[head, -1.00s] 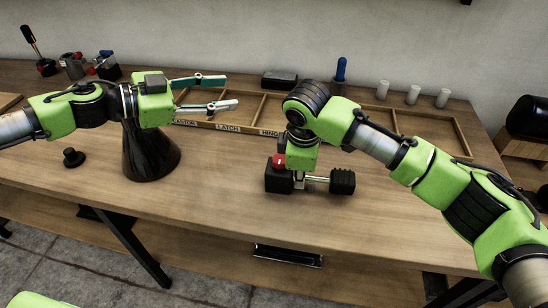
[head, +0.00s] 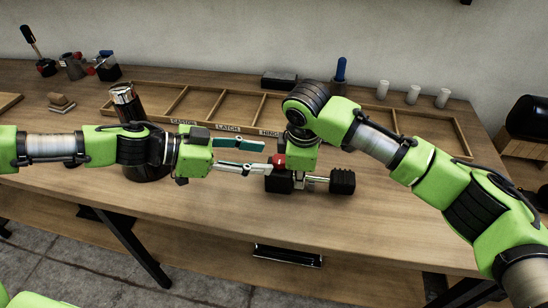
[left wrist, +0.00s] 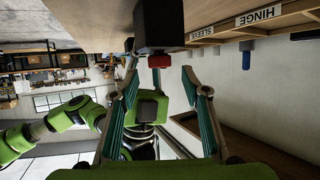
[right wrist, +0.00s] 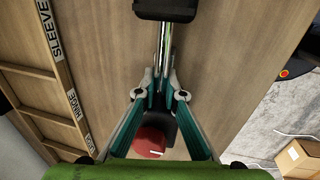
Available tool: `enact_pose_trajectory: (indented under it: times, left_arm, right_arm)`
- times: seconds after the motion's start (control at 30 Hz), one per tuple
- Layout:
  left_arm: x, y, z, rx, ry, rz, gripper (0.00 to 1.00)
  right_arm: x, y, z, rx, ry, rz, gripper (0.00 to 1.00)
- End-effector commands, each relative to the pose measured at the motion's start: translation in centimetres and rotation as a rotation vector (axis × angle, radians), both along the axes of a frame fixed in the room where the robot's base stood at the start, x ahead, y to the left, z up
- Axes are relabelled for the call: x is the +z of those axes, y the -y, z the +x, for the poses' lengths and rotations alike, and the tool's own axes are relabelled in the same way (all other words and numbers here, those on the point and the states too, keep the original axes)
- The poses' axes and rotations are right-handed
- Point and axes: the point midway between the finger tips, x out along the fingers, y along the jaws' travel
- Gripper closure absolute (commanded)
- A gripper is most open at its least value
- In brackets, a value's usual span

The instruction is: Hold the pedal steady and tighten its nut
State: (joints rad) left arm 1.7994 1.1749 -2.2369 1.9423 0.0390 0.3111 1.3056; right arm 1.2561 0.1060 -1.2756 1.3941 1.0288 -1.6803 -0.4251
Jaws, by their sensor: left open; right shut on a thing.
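The pedal lies on the workbench in the head view. It has a black block (head: 279,183), a metal shaft (head: 317,180) and a black ribbed tread (head: 342,181). Its red nut (head: 278,161) is on the block, also seen in the left wrist view (left wrist: 159,61). My right gripper (right wrist: 161,74) is shut on the shaft, between tread and block; my arm partly hides it in the head view. My left gripper (head: 267,158) is open and empty, its fingertips just left of the nut. In the left wrist view the nut is centred just beyond the spread tips, apparently untouched.
A wooden compartment tray (head: 190,104) with labels runs along the back. A dark conical vessel (head: 124,98) stands behind my left arm. White cylinders (head: 413,94), a blue-handled tool (head: 341,70) and a dark box (head: 279,80) are at the back. Bench in front of the pedal is clear.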

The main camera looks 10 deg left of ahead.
Motion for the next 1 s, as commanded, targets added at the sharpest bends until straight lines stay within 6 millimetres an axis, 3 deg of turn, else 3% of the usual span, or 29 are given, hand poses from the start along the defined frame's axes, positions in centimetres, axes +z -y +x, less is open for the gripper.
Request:
enact_pose_trajectory:
  times: [0.27,0.67,0.8,0.83,1.0]
  left_arm:
    - [-1.5,3.2,1.6,-0.001,-0.001,-0.001,0.58]
    - [-1.7,3.9,2.0,0.001,0.0,-0.001,0.58]
    - [-1.8,3.8,2.0,0.001,0.0,-0.001,0.91]
    - [-1.7,3.8,2.0,0.002,0.0,-0.001,0.96]
    - [-1.8,3.8,2.0,0.001,0.001,-0.001,0.96]
  right_arm:
    - [0.1,0.0,0.1,0.0,0.002,0.001,1.0]
    - [0.1,0.0,0.0,0.0,0.002,0.001,1.0]
    - [0.1,0.0,0.0,0.0,0.002,0.001,1.0]
    - [0.1,0.0,0.0,0.0,0.002,0.001,1.0]
    - [0.1,0.0,0.0,0.0,0.002,0.001,1.0]
